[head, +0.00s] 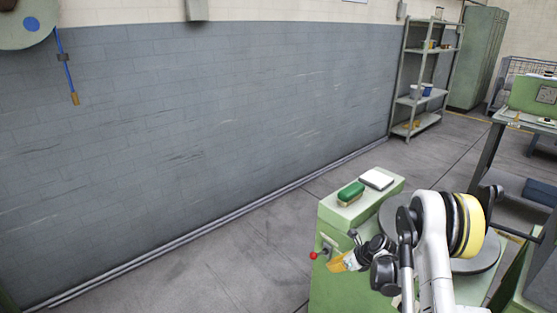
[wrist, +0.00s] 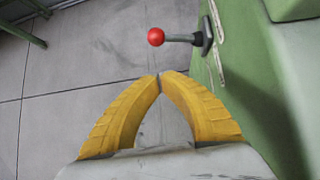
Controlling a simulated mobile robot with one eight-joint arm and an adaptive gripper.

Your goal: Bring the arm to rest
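My gripper (wrist: 159,78) shows its two yellow fingers in the wrist view with the tips together and nothing between them. In the head view my gripper (head: 337,265) hangs at the left side of the green machine (head: 340,213), over the floor edge. My white arm comes up from the lower right in the head view and bends down toward the gripper. A lever with a red ball knob (wrist: 156,37) sticks out from the machine just beyond the fingertips, apart from them. The red knob (head: 313,255) also shows in the head view, left of the gripper.
A green and tan brush-like block (head: 350,193) and a white pad (head: 376,179) lie on the machine top. A round grey plate (head: 478,262) is behind my arm. Shelves (head: 422,100) and a workbench (head: 513,119) stand further back. The floor (head: 220,260) at left is clear.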

